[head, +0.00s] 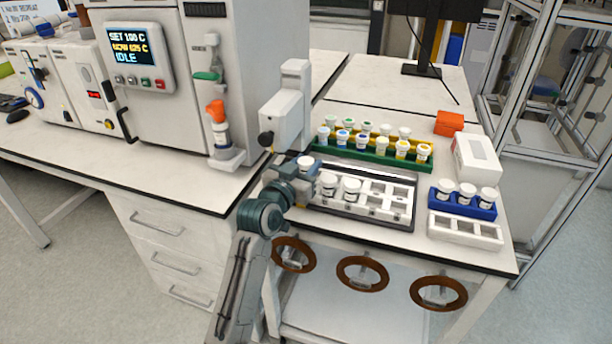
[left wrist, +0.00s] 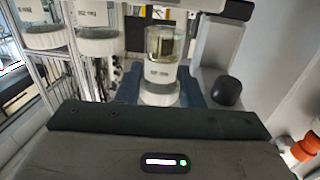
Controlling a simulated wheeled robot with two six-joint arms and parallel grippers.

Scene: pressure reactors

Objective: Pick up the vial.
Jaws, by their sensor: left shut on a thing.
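The vial (head: 306,162) has a white cap and shows at the left end of the white tray in the head view. In the left wrist view the vial (left wrist: 161,58) is clear glass with a pale yellowish content and a white label. My left gripper (head: 299,180) is shut on it, with a blue-grey finger on each side. The gripper hides most of the vial's body in the head view, and I cannot tell whether its base touches the tray. My right gripper is not in view.
The white tray (head: 389,218) holds two more white-capped vials (head: 351,189) close to the right of my gripper. A white device (head: 288,118) stands just behind. A green rack (head: 375,158) of several vials lies beyond, and a blue rack (head: 462,209) stands to the right.

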